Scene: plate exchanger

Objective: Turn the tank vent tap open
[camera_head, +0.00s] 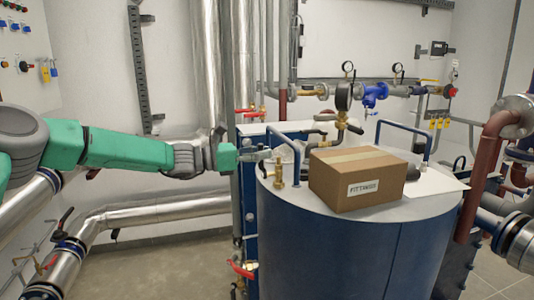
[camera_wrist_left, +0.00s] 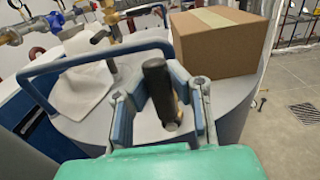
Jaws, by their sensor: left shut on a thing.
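The tank vent tap (camera_head: 279,174) is a small brass fitting standing on the lid of the blue tank (camera_head: 345,250), near the lid's left edge. My left gripper (camera_head: 268,155) reaches in from the left and meets the tap's top. In the left wrist view, the tap's black handle (camera_wrist_left: 155,85) stands between the fingers of my left gripper (camera_wrist_left: 162,105), with a brass-coloured end below it. The gripper is shut on the handle. The fingers hide part of the tap in the head view, and I cannot tell the tap's angle. My right gripper is not in view.
A cardboard box (camera_head: 358,178) sits on the lid to the right of the tap. A blue rail handle (camera_head: 284,150) arches close beside the gripper. A pressure gauge (camera_head: 343,97) and brass pipework stand behind. A white sheet (camera_head: 436,183) lies at the lid's right.

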